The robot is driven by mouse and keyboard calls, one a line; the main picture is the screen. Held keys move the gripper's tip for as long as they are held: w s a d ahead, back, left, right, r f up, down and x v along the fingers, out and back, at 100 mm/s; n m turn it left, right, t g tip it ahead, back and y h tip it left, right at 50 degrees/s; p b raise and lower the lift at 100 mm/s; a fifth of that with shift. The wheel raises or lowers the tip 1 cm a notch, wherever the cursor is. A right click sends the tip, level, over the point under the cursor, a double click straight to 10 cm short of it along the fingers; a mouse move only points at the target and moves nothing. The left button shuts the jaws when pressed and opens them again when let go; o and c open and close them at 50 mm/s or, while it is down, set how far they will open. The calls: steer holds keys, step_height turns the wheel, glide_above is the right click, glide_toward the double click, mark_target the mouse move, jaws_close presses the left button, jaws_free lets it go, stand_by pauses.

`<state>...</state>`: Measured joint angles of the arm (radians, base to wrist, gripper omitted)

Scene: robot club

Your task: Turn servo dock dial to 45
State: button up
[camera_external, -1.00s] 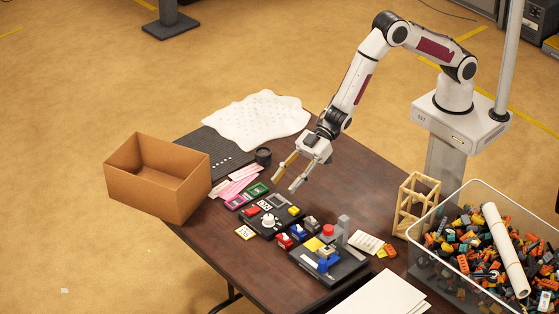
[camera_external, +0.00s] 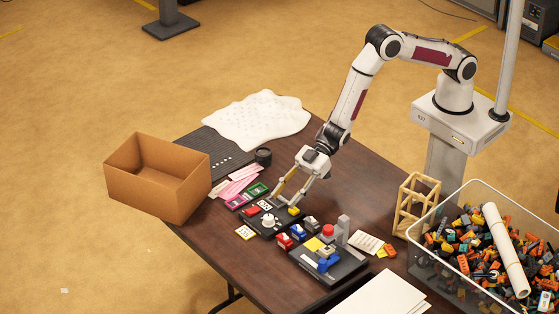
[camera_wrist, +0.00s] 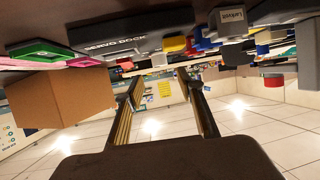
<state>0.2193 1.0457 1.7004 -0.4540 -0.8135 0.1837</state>
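The servo dock (camera_external: 284,224) is a dark flat panel on the table, with a round white dial (camera_external: 268,221) near its middle. In the wrist view the dock's dark edge (camera_wrist: 118,45) shows the words "SERVO DOCK"; I cannot make out the dial there. My gripper (camera_external: 283,203) points down over the back part of the dock, behind the dial. Its two fingers stand apart with nothing seen between them; they also show apart in the wrist view (camera_wrist: 165,83). Whether the fingertips touch the panel cannot be told.
A second dark panel (camera_external: 342,275) with a red button and blocks stands in front right. Small coloured blocks lie between the panels. A green frame (camera_external: 257,189) and pink strips are at left, near a cardboard box (camera_external: 150,190). A wooden frame (camera_external: 415,203) and brick bin (camera_external: 480,265) are right.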

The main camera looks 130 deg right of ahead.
mark_target(270, 216)
steer(key=shift+x, duration=3.8)
jaws_close()
